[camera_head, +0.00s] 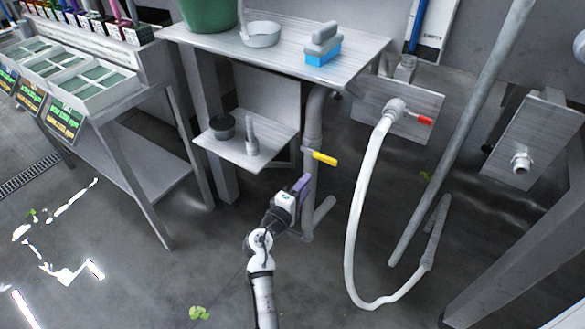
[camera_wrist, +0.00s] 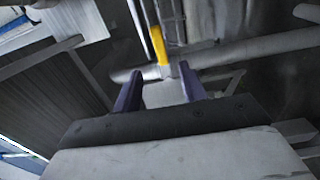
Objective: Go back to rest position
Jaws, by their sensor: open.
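My gripper (camera_head: 303,185) is at the end of my white and black arm, low in front of the wash bench. Its purple fingers are apart in the wrist view (camera_wrist: 160,78), with nothing held between them. A yellow lever handle (camera_head: 325,158) sits on the vertical grey pipe, just above and to the right of my gripper in the head view. In the wrist view the yellow lever (camera_wrist: 158,45) appears beyond the fingertips, in line with the gap between them. I see no contact between the lever and the fingers.
A small shelf (camera_head: 262,160) hangs left of my gripper. A white hose (camera_head: 358,220) loops at right. Floor around my arm is mostly clear.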

